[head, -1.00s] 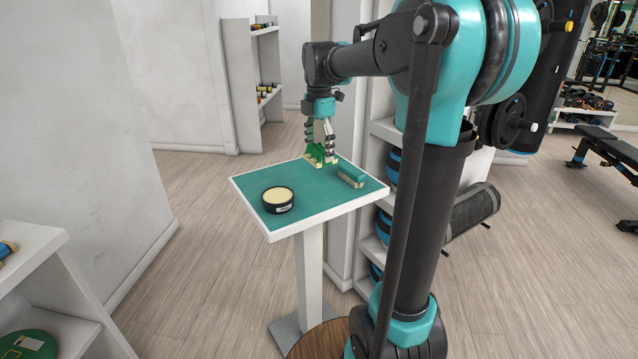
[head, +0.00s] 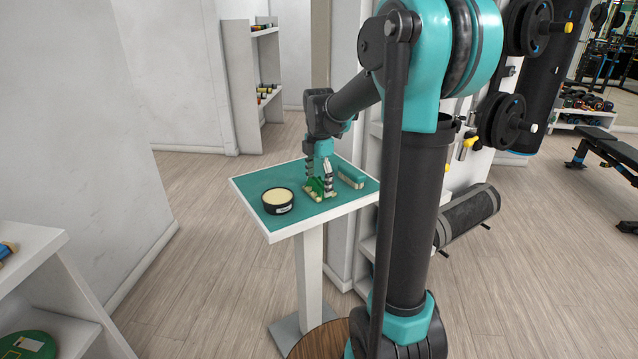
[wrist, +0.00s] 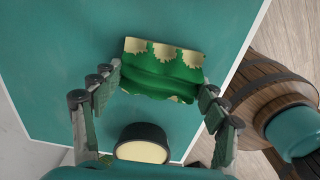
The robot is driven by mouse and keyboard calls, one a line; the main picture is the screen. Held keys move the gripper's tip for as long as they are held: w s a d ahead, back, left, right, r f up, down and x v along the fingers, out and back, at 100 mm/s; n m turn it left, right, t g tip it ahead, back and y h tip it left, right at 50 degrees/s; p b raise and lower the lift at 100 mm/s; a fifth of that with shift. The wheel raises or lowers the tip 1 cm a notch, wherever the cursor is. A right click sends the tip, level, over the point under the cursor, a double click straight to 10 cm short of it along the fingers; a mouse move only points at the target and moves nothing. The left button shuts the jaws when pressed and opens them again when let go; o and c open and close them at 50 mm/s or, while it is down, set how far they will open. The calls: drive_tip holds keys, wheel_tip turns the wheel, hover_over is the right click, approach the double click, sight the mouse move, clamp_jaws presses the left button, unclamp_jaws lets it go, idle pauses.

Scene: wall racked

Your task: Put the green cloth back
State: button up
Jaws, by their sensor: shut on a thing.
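The green cloth (wrist: 162,72) is a folded bundle with cream scalloped patches on its edges. In the wrist view it lies between the two fingers of my gripper (wrist: 160,93). My gripper shows over the teal-topped stand (head: 258,228) in the head view (head: 321,190), fingers pointing down and shut on the cloth (head: 316,186). The cloth is low over the stand top; I cannot tell whether it touches it. The fingers hide part of it in the head view.
A round black tin with a cream top (head: 278,199) stands left of the gripper on the stand. White shelves (head: 40,265) are at the lower left. The stand's near middle is clear.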

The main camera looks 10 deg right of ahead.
drive_tip(key=o, duration=1.2)
drive_tip(key=shift+f, duration=0.1)
